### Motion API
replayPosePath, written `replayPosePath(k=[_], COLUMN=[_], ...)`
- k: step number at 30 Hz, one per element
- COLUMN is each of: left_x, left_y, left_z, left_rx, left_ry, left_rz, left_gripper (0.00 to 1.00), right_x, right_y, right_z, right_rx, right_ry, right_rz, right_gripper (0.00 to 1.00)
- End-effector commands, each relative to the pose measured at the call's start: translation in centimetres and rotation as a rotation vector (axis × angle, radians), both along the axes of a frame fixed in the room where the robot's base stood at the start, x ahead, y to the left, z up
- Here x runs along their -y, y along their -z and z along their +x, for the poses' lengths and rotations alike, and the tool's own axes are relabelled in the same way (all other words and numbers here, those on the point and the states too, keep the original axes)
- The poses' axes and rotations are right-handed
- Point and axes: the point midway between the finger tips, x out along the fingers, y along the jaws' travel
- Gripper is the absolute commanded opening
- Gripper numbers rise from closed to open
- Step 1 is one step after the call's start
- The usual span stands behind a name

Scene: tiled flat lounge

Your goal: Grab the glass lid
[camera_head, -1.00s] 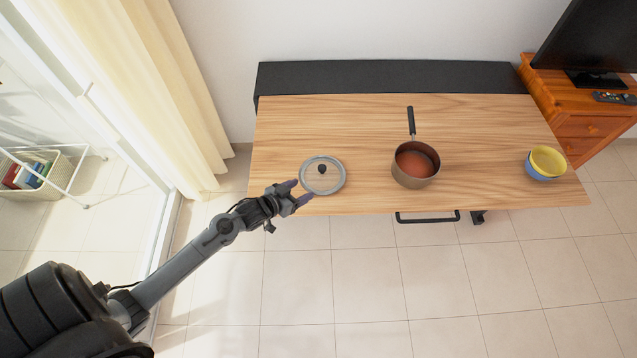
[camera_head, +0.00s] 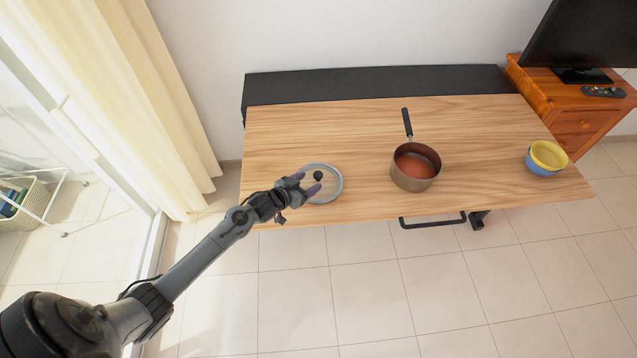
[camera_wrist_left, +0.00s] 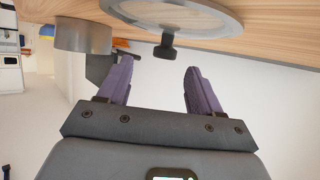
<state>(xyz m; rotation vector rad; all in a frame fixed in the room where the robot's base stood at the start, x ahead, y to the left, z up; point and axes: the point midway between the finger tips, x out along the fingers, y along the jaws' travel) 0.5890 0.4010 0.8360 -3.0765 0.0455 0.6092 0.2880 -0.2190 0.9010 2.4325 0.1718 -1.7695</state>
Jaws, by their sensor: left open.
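The glass lid (camera_head: 333,193) lies on the wooden table near its front left edge. It is a clear disc with a grey rim and a dark knob (camera_head: 318,176). My left gripper (camera_head: 307,183) is open, with its purple fingertips over the lid's left part, close to the knob. In the left wrist view, the lid (camera_wrist_left: 226,18) and its knob (camera_wrist_left: 166,47) show ahead of the open fingers (camera_wrist_left: 160,80). The knob is beyond the fingertips, and nothing is held. My right gripper is not seen.
A brown saucepan (camera_head: 414,174) with a black handle stands right of the lid on the table (camera_head: 480,140). Stacked yellow and blue bowls (camera_head: 546,158) sit at the table's right end. A black bench (camera_head: 380,83) runs behind. Table between lid and saucepan is clear.

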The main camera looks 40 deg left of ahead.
Motion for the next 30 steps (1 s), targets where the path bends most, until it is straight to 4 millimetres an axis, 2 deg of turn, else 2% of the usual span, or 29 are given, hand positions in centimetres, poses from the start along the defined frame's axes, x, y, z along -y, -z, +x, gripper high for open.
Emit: replayPosePath(k=[5,15,26,30], left_x=[-0.1,-0.5,-0.4,-0.4], left_y=[0.4,1.9,2.1,2.1], left_z=[0.8,4.5,5.1,5.1], left_rx=[0.000,0.000,-0.001,-0.001], left_ry=[0.000,0.000,0.000,0.000], left_rz=[0.000,0.000,0.001,0.000], left_gripper=[0.65,0.65,0.65,0.45], right_x=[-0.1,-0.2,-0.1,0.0], right_y=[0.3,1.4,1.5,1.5], right_z=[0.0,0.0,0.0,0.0], right_rx=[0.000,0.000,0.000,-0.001], right_ry=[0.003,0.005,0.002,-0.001], right_rz=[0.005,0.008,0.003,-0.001], right_gripper=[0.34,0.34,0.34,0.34])
